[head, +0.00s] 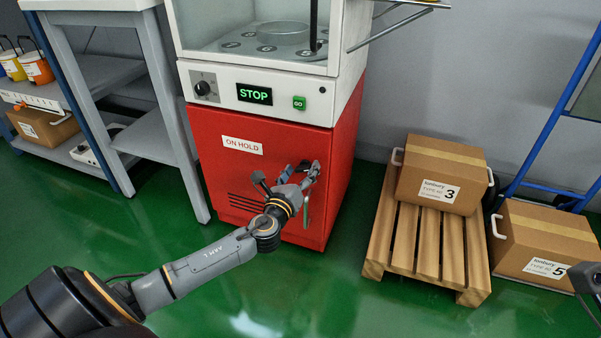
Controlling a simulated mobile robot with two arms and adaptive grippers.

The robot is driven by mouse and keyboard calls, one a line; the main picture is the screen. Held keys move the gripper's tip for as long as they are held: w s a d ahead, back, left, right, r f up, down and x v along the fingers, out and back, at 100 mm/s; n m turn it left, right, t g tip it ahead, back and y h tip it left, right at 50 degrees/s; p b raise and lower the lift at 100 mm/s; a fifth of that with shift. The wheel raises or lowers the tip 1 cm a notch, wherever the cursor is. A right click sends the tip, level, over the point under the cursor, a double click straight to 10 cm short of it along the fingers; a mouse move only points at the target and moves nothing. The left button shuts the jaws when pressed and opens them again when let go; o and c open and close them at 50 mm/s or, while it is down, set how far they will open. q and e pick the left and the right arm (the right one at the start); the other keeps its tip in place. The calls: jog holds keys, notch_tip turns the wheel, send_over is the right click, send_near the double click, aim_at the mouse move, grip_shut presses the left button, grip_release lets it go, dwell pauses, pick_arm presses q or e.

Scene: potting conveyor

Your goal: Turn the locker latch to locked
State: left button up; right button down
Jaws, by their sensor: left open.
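The red locker (265,190) with an ON HOLD label stands under a white machine. My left gripper (301,168) is open in front of the right part of its red door, with its fingers pointing toward the door. I cannot tell whether the fingers touch anything. A dark piece at the right edge may be part of my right gripper (586,278), mostly out of frame.
The white machine above has a dial (204,88), a STOP display (254,94) and a green GO button (299,103). A pallet (425,243) with box 3 (440,175) and box 5 (545,245) stand right. A grey bench (160,100) is left. Green floor ahead is clear.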

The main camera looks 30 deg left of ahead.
pick_arm(q)
jog(key=c, duration=1.2)
jog(key=shift+o, duration=0.2)
jog(key=shift+n, duration=0.3)
jog(key=n, duration=0.6)
jog(key=shift+a+f, duration=0.1)
jog(key=shift+a, duration=0.05)
jog(key=n, duration=0.6)
jog(key=shift+f+p, duration=0.1)
jog(key=shift+p, duration=0.25)
jog(key=shift+n, duration=0.3)
jog(key=o, duration=1.2)
jog(key=shift+c, duration=0.2)
